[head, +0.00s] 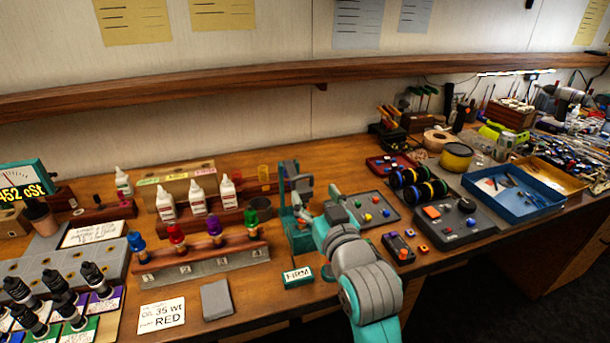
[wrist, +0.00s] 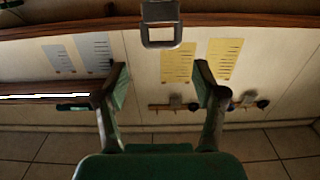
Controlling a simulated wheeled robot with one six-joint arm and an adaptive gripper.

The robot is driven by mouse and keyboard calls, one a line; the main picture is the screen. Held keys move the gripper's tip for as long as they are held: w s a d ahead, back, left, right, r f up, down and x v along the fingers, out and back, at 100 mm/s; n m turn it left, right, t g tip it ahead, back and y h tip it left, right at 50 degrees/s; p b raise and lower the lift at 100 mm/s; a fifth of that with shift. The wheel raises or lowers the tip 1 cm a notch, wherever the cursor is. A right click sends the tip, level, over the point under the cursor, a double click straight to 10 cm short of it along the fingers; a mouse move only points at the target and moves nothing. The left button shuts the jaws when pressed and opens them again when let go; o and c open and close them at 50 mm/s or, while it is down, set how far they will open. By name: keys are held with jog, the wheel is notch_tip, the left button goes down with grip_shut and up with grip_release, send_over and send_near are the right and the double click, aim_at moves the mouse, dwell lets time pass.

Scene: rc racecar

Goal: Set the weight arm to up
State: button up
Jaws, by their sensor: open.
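A teal stand (head: 302,240) with an upright post stands at the middle of the bench. Grey parts (head: 288,168) sit at its top, and I cannot tell clearly which one is the weight arm or its exact angle. My gripper (head: 318,207) is just right of the stand, with its fingers partly mixed with the stand's parts in the head view. In the wrist view my gripper (wrist: 158,80) is open with nothing between its fingers. A grey metal loop (wrist: 161,42) shows at the top middle there, beyond the fingertips; contact is not seen.
A FIRM label block (head: 298,277) lies in front of the stand. A rack with coloured-topped dampers (head: 200,262) and white bottles (head: 197,198) are on the left. A grey tray (head: 370,211), black wheels (head: 418,190) and a control box (head: 445,220) are on the right.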

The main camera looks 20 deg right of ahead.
aim_at(304, 177)
jog(key=w, duration=0.8)
grip_shut()
